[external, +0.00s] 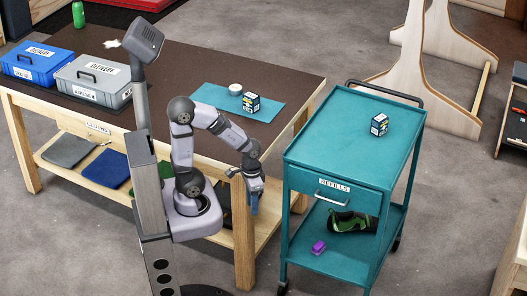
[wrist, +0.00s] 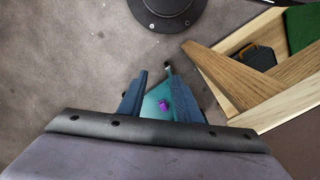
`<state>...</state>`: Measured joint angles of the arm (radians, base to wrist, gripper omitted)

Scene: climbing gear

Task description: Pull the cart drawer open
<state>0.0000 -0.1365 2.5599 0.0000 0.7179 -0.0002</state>
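The teal cart (external: 350,150) stands to the right of the worktable in the external view. Its drawer front (external: 303,180) carries a REFILLS label and a pale bar handle (external: 331,199). The drawer looks shut, flush with the cart body. My gripper (external: 254,205) hangs pointing down, left of the cart and apart from the handle. In the wrist view my gripper (wrist: 155,82) is open, its two blue fingers spread with nothing held. Part of the teal cart (wrist: 150,104) shows between and beyond the fingers; the handle cannot be made out there.
The worktable (external: 300,75) is close behind my arm, its wooden leg (external: 243,235) near the gripper. A small box (external: 379,124) sits on the cart top. A purple item (external: 318,247) and a green-black item (external: 352,222) lie on its lower shelf. Floor before the cart is clear.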

